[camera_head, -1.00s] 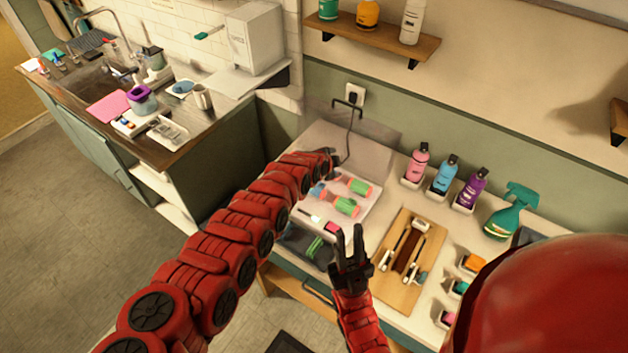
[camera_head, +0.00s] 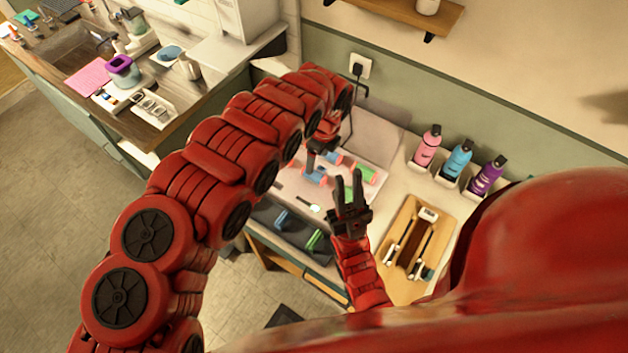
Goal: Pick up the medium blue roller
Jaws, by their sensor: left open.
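Several rollers lie on a pale tray (camera_head: 294,184) at the back of the counter. A blue roller (camera_head: 315,176) with reddish ends lies at its left, and another bit of blue (camera_head: 332,157) shows behind it. Green rollers with orange ends (camera_head: 363,174) lie to the right. I cannot tell by size which blue one is medium. My left gripper (camera_head: 312,160) points down, open, just above the nearer blue roller and partly covers the blue ones.
A dark tray (camera_head: 264,215) with a blue piece (camera_head: 282,219) and a green piece (camera_head: 315,240) is in front. A wooden tray (camera_head: 392,283) stands right, with pink (camera_head: 428,148), blue (camera_head: 456,161) and purple (camera_head: 486,178) bottles behind. My red body hides the right side.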

